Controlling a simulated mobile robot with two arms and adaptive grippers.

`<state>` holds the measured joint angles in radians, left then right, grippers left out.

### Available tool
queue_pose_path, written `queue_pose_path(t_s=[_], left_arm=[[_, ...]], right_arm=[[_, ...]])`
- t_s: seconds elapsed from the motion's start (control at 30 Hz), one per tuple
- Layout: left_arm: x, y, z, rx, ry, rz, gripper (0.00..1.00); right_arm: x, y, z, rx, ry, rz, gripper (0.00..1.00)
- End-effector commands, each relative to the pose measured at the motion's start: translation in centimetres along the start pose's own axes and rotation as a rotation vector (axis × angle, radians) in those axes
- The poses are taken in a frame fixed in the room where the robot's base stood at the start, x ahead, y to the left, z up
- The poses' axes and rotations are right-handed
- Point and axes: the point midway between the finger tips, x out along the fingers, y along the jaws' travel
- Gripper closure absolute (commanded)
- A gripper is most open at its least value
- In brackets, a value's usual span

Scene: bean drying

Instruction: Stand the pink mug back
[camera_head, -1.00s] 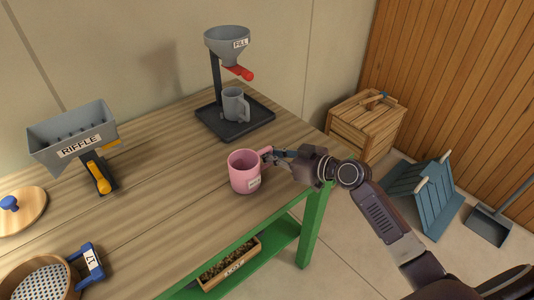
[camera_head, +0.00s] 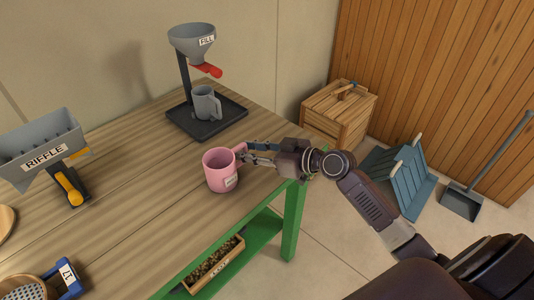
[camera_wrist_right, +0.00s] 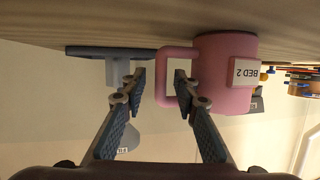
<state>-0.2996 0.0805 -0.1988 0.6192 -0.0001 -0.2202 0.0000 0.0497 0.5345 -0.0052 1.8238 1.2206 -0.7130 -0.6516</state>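The pink mug (camera_head: 219,172) stands upright on the wooden table (camera_head: 130,165) near its right edge. Its handle points toward my right gripper (camera_head: 246,151). In the right wrist view, which is upside down, the mug (camera_wrist_right: 220,95) carries a label reading BED 2. There the fingers of my right gripper (camera_wrist_right: 157,74) are spread apart. The handle is not clamped between the fingers. My left gripper is not in view.
A grey mug (camera_head: 204,105) stands on the dark base (camera_head: 178,122) under the FILL funnel (camera_head: 191,44), behind the pink mug. The RIFFLE box (camera_head: 45,150) is at left. A labelled bin (camera_head: 225,262) sits on the green lower shelf. Table space left of the mug is clear.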

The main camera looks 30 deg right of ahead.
Motion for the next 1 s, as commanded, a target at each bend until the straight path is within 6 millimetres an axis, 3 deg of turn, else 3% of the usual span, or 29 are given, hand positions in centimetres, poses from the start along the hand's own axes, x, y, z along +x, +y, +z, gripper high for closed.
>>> queue_pose_path(t_s=[0.2, 0.4, 0.6, 1.0], left_arm=[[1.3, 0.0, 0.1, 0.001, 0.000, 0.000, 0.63], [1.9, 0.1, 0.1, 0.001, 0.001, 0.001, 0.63], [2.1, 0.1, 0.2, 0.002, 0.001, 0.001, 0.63], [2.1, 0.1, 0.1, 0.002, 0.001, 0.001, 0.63]], right_arm=[[-5.0, 0.0, 0.5, -0.004, -0.005, 0.001, 0.72], [-8.1, 0.0, 0.3, -0.002, -0.002, -0.001, 0.72], [-9.4, -0.1, 0.1, -0.001, -0.001, -0.002, 0.72], [-9.6, -0.1, 0.0, -0.002, 0.000, -0.002, 0.72]])
